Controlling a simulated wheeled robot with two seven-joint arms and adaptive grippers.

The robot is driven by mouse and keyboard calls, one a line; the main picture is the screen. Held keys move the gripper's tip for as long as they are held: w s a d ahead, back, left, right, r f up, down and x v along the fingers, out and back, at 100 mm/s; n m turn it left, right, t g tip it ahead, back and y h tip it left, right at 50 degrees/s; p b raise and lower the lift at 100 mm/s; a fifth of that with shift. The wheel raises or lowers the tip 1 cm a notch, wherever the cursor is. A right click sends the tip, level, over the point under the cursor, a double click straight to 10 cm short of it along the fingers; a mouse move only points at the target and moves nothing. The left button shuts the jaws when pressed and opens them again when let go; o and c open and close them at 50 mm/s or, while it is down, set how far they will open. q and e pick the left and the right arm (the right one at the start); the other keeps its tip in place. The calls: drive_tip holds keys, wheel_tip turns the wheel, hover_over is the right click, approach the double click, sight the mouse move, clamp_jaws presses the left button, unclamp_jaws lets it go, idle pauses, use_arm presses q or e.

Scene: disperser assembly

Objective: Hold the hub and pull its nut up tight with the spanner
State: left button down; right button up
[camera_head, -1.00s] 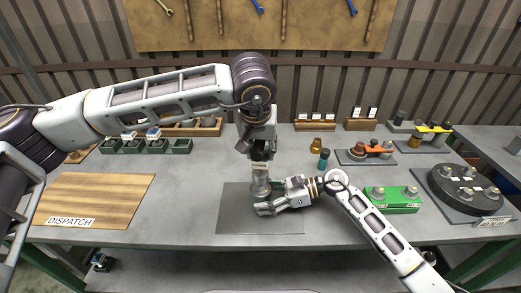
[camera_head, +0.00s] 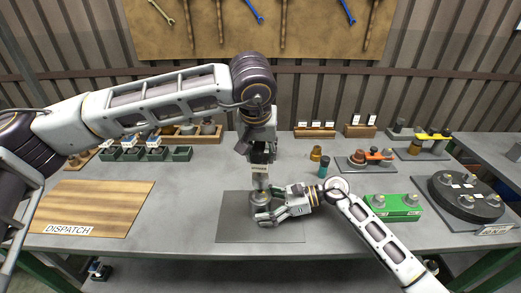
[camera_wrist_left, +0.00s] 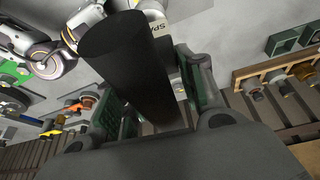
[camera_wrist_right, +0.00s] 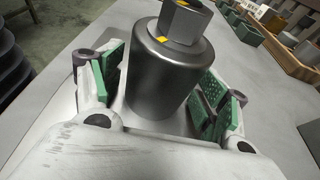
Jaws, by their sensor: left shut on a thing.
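The dark grey metal hub (camera_wrist_right: 162,80) stands upright with a hex nut (camera_wrist_right: 183,20) on top; a yellow mark shows on each. In the head view the hub (camera_head: 261,200) is on a dark mat (camera_head: 232,225). My right gripper (camera_wrist_right: 160,85) is open around the hub, its green pads on either side with gaps between. My left gripper (camera_head: 261,150) points down above the hub, shut on the black-handled spanner (camera_wrist_left: 125,60). The spanner's label (camera_head: 259,169) shows below the left fingers. Whether the spanner's lower end touches the nut cannot be told.
A wooden dispatch board (camera_head: 95,205) lies at left. Green bins (camera_head: 155,154) stand behind it. A green block (camera_head: 393,207) and a dark round fixture (camera_head: 465,197) are at right. A small teal-and-dark bottle (camera_head: 323,165) stands behind the right gripper.

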drive_tip(key=shift+o, duration=0.2)
drive_tip(key=shift+d, duration=0.1)
drive_tip(key=shift+v, duration=5.9)
use_arm(q)
drive_tip(key=shift+r, duration=0.25)
use_arm(e)
drive_tip(key=shift+r, duration=0.25)
use_arm(q)
wheel_tip(320, 180, up, 9)
drive_tip(key=p, duration=0.9)
drive_tip(key=shift+f, duration=0.1)
use_arm(e)
wheel_tip(320, 180, up, 9)
drive_tip(key=shift+f, duration=0.15)
use_arm(q)
drive_tip(key=shift+r+p, duration=0.4)
drive_tip(key=shift+p, duration=0.1)
use_arm(e)
drive_tip(key=shift+r, duration=0.45)
